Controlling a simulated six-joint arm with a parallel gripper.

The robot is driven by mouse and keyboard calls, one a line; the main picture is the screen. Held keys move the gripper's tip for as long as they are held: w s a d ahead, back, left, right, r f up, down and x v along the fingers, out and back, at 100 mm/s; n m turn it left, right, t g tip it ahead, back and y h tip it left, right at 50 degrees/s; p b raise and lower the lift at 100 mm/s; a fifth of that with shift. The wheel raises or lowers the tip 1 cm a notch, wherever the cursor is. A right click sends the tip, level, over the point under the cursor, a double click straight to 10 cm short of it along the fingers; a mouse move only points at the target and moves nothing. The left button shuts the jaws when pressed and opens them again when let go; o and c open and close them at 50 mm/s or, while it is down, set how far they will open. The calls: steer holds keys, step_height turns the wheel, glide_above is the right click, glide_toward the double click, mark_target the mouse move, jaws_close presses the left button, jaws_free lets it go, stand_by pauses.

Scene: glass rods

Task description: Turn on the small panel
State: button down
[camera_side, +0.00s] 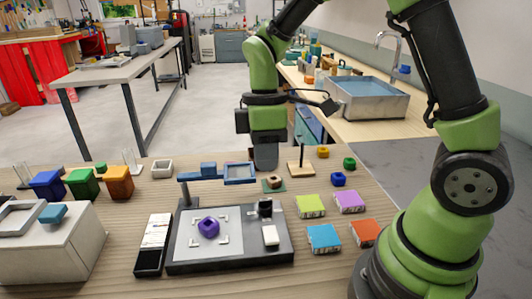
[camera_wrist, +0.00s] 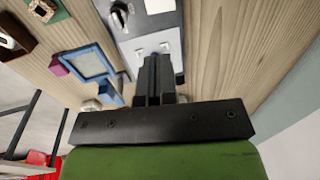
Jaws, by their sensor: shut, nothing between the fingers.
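The small panel is a low black base (camera_side: 185,263) with a pale grey plate (camera_side: 190,245) on its left. A dark knob (camera_side: 265,208) and a white block-like switch (camera_side: 270,235) sit on its right. A purple ring-like piece (camera_side: 208,227) lies on the plate. My gripper (camera_side: 265,168) points down behind the panel's far edge in the side view, with its fingers together and empty. In the wrist view my gripper (camera_wrist: 157,60) covers part of the panel (camera_wrist: 148,30). I cannot tell whether the panel is on.
A blue frame (camera_side: 240,181) on an arm stands behind the panel, close to my gripper. Coloured blocks, including a green-yellow one (camera_side: 310,206), lie to the right. A black-and-white case (camera_side: 153,245) lies left. Coloured bins (camera_side: 82,183) stand at the back left.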

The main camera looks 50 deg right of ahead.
mark_target(271, 238)
steer(key=shift+r, duration=0.25)
steer(key=shift+s+a, duration=0.4)
steer(key=shift+s, duration=0.25)
steer(key=f, duration=0.4)
steer(key=s+a+f, duration=0.1)
steer(key=f, duration=0.9)
steer(key=shift+s+a, duration=0.3)
